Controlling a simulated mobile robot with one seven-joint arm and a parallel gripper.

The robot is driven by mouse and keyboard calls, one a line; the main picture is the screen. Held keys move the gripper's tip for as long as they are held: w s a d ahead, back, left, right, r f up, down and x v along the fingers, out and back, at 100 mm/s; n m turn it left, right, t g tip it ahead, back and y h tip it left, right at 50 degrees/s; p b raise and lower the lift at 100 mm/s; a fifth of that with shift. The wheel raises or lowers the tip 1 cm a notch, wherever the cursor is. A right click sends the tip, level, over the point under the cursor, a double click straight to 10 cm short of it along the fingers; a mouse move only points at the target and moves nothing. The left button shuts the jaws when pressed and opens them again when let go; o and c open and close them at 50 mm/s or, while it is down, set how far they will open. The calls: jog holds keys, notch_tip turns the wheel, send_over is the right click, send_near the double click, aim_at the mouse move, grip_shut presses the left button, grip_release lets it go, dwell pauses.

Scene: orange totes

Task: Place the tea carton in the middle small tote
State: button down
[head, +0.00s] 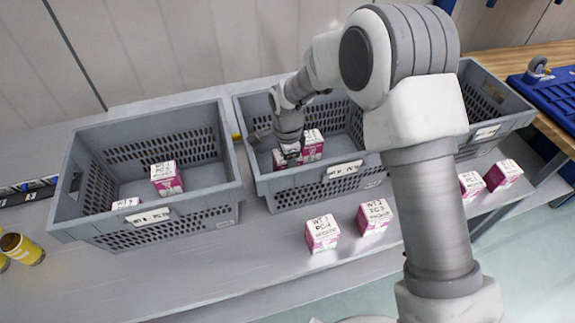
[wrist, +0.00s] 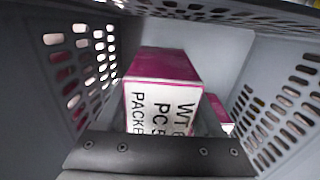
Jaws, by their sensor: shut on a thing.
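The middle tote (head: 262,188) is grey with slotted walls and a white label on its front. My gripper (head: 291,152) reaches down inside it, shut on a pink and white tea carton (head: 279,160). In the wrist view this held carton (wrist: 165,100) shows black lettering on its white face and a magenta top, between grey slotted walls. A second pink and white carton (head: 313,141) is in the same tote, right beside my gripper; part of a carton (wrist: 219,112) shows behind the held one. Whether the held carton touches the tote floor cannot be told.
A left grey tote (head: 85,225) holds a carton (head: 166,177) and part of another. A right grey tote (head: 505,105) is partly hidden by my arm. Several cartons stand on the grey table in front, including one (head: 322,233) below the middle tote. Yellow cans (head: 22,248) are at far left.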

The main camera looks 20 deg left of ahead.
jog(key=shift+f+b, duration=0.6)
jog(key=shift+b, duration=0.1)
grip_release()
jog(key=shift+s, duration=0.1)
jog(key=shift+r+p, duration=0.5)
jog(key=shift+p, duration=0.1)
notch_tip(320, 180, up, 12)
jog(key=shift+r+b, duration=0.15)
jog(key=shift+b, duration=0.15)
